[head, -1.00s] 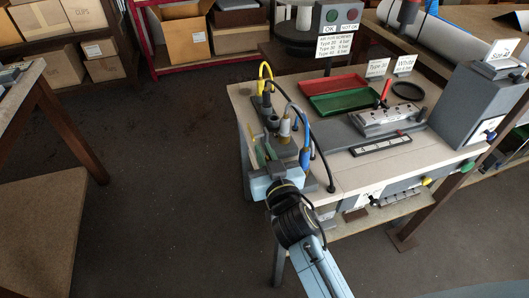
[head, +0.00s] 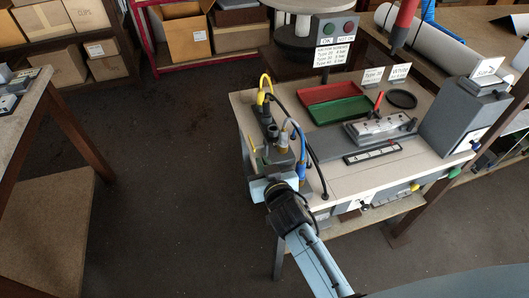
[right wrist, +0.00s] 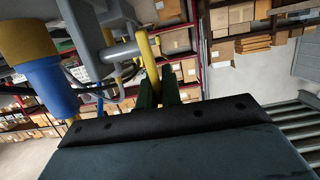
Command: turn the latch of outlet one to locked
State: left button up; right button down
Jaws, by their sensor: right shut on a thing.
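The outlet block (head: 275,140), grey with hoses, stands at the left end of the bench. My right gripper (right wrist: 158,92) reaches up to it from the front, and its light-blue body (head: 268,187) covers part of the block in the head view. In the right wrist view its two dark green fingers are shut on a slim yellow bar (right wrist: 149,58) beside grey outlet parts (right wrist: 105,45). I cannot tell for sure whether this bar is the latch of outlet one. A blue and yellow fitting (right wrist: 45,80) is left of the fingers. My left gripper is out of view.
The bench top (head: 345,185) holds red and green trays (head: 336,104), a light metal profile (head: 380,128) and a grey box (head: 462,122). The floor left of the bench is clear.

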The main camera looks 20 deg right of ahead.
jog(key=g+p, duration=0.2)
jog(key=p, duration=0.2)
jog(key=w+f+g+p, duration=0.1)
jog(key=g+p, duration=0.1)
jog(key=p, duration=0.1)
jog(key=w+g+p, duration=0.1)
jog(key=g+p, duration=0.1)
jog(key=p, duration=0.2)
jog(key=shift+f+g+p, duration=0.3)
jog(key=shift+f+p, duration=0.05)
jog(key=shift+f+g+p, duration=0.2)
jog(key=shift+g+p, duration=0.1)
jog(key=shift+g, duration=0.1)
jog(key=f+g+b, duration=0.1)
jog(key=g, duration=0.1)
jog(key=f+g+b, duration=0.1)
jog(key=g+b, duration=0.1)
jog(key=g, duration=0.1)
jog(key=f+g+b, duration=0.1)
jog(key=f+g, duration=0.1)
jog(key=g, duration=0.1)
jog(key=shift+s+f+h, duration=0.1)
jog(key=shift+s+h, duration=0.15)
jog(key=shift+h, duration=0.05)
jog(key=c, duration=1.9)
grip_release()
jog(key=o, duration=0.3)
jog(key=shift+w, duration=0.1)
